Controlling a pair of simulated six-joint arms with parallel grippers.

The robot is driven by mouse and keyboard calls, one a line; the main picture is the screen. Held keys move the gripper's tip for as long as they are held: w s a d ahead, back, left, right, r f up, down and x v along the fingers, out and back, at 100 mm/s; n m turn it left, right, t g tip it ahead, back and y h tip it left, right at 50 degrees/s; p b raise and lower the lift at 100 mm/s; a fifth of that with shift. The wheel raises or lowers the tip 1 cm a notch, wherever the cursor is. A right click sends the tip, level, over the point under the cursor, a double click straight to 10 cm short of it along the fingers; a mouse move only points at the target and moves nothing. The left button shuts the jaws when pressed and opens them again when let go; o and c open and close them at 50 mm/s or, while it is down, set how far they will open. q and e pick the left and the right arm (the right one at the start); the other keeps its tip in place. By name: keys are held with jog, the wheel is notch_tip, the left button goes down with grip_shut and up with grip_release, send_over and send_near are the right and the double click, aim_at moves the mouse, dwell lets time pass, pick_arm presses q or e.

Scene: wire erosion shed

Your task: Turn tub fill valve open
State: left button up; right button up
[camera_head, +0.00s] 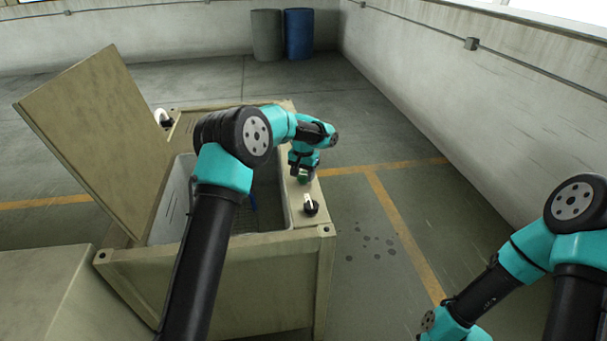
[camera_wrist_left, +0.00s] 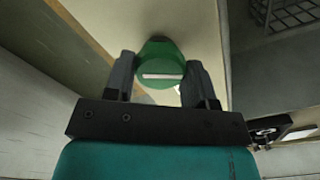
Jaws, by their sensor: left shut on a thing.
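The green valve knob (camera_wrist_left: 160,66) with a white line across its face sits between the fingers of my left gripper (camera_wrist_left: 163,84) in the left wrist view. The fingers are shut on its sides. In the head view the knob (camera_head: 303,177) shows as a small green patch under my left gripper (camera_head: 302,171), on the right ledge of the beige tub cabinet (camera_head: 270,243). The gripper hides much of it there. My right arm is at the lower right of the head view, and its gripper is out of the picture.
A black knob with a white pointer (camera_head: 310,207) is on the same ledge, nearer me. The cabinet's lid (camera_head: 98,140) stands open at the left, and the grey tub (camera_head: 167,222) is partly hidden by my left arm. Grey (camera_head: 267,35) and blue (camera_head: 299,34) barrels stand far back. Floor to the right is clear.

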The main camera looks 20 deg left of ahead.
aim_at(304, 175)
pick_arm(q)
jog(key=n, duration=0.5)
jog(key=shift+n, duration=0.3)
dwell(0.4)
jog(key=o, duration=0.9)
jog(key=shift+r, duration=0.1)
notch_tip(304, 175, up, 17)
jog(key=shift+r, duration=0.15)
